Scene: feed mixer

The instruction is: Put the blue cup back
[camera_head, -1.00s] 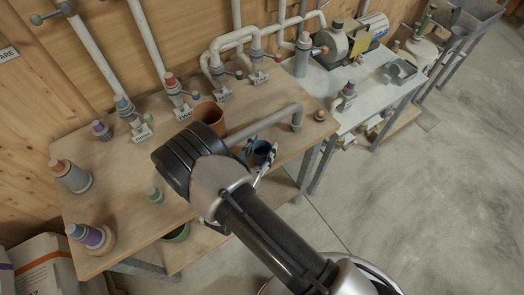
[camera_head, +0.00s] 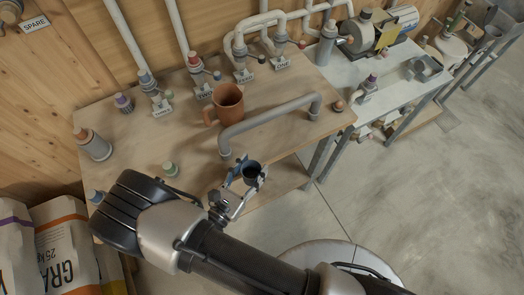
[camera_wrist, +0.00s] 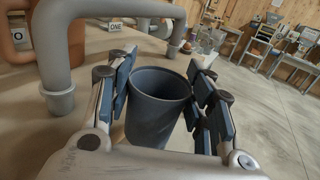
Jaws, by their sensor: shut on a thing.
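My gripper (camera_head: 243,174) is shut on the blue cup (camera_head: 253,175), a dark blue-grey, open-topped cup. In the wrist view the cup (camera_wrist: 158,100) stands roughly upright between the blue finger pads, its mouth up and apparently empty. In the head view the cup is in the air by the front edge of the wooden bench (camera_head: 190,140), in front of the grey bent pipe handle (camera_head: 268,122). The cup's lower part is partly hidden by my gripper.
A brown mug (camera_head: 228,104) stands behind the pipe handle. Pipes with capped valves and labels line the back. A small green-capped piece (camera_head: 171,170) is on the bench's front left. Feed sacks (camera_head: 62,240) stand at lower left. Open floor (camera_head: 420,210) lies right.

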